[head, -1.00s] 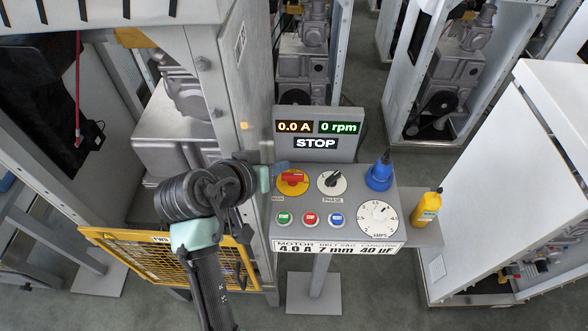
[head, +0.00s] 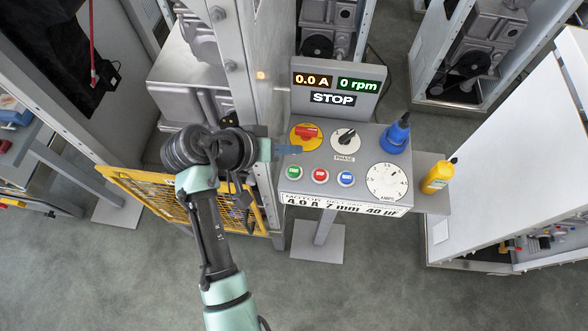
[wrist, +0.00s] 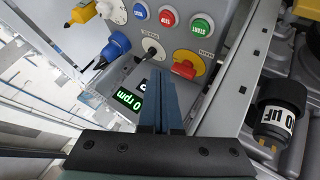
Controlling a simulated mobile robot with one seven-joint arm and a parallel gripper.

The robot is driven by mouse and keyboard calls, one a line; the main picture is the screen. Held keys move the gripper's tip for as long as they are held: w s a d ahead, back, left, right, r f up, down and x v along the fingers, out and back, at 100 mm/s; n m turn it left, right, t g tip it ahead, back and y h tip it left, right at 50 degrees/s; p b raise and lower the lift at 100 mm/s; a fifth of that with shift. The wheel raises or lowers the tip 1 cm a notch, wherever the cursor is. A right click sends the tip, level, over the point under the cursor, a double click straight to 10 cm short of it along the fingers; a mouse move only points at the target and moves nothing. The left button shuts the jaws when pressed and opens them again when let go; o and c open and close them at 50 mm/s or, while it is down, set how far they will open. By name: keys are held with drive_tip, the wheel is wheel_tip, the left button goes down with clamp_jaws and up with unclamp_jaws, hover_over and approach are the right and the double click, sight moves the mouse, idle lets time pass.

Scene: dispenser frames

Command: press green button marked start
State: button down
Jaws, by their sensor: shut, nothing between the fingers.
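The green start button (head: 294,172) is the leftmost of three round buttons on the front of the grey control panel (head: 330,195). It also shows in the wrist view (wrist: 202,27), at the top, beside the red button. My gripper (head: 290,150) is at the panel's left edge in the head view, close to the red-and-yellow rotary switch (head: 305,134) and behind the green button. In the wrist view, its blue fingers (wrist: 160,90) are together with nothing between them, pointing at the panel and apart from the green button. The display (head: 333,98) reads STOP, 0.0 A and 0 rpm.
A red button (head: 320,176) and a blue button (head: 346,179) sit right of the green one. A yellow mesh guard (head: 190,205) stands left below my arm.

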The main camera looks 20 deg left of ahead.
drive_tip(key=b, duration=0.5)
hover_over(291, 174)
wheel_tip(291, 174, down, 6)
drive_tip(key=shift+a+f, duration=0.1)
drive_tip(key=shift+f, duration=0.05)
drive_tip(key=shift+f+b, duration=0.4)
drive_tip(key=shift+f, duration=0.25)
idle(1.0)
drive_tip(key=shift+f, duration=0.4)
drive_tip(key=shift+f+b, duration=0.45)
drive_tip(key=shift+f, duration=0.05)
idle(0.5)
drive_tip(key=shift+r, duration=0.1)
drive_tip(key=shift+r+p, duration=0.85)
drive_tip(key=shift+p, duration=0.05)
